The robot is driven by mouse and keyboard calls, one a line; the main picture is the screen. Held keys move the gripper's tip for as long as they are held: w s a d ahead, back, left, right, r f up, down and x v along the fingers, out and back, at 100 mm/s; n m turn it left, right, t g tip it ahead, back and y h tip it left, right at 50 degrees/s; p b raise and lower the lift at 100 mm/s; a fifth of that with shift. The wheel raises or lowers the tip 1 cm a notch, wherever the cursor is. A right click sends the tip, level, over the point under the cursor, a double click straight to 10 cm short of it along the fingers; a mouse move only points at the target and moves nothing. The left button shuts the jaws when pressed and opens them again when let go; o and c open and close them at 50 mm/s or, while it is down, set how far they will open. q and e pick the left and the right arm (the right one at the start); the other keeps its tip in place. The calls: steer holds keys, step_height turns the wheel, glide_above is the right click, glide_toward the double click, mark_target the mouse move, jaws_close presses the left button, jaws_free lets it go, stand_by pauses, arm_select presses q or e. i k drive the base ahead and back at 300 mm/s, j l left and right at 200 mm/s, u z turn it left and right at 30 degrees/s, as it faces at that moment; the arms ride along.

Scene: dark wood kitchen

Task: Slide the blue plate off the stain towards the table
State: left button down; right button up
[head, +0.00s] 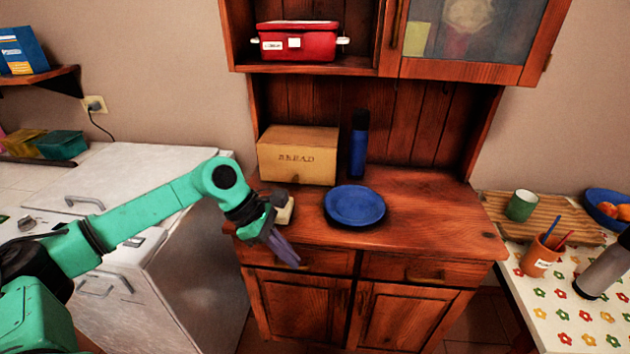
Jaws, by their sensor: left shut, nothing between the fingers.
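The blue plate (355,205) lies flat on the wooden counter of the hutch (430,215), right of its middle-left part. No stain shows; whatever is under the plate is hidden. My left gripper (288,253) is at the counter's front left edge, left of and nearer than the plate, apart from it. Its fingers point down and to the right and are shut with nothing between them. The table (560,325) with a flowered cloth stands at the right. My right gripper is not in view.
A bread box (297,155) and a dark blue bottle (358,145) stand behind the plate. A small pale object (284,208) is beside my left gripper. The counter right of the plate is clear. On the table are a green cup (521,205) and an orange pot (541,256).

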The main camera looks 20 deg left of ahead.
mark_target(353, 206)
steer(key=i+j, duration=0.7)
steer(key=i, duration=0.25)
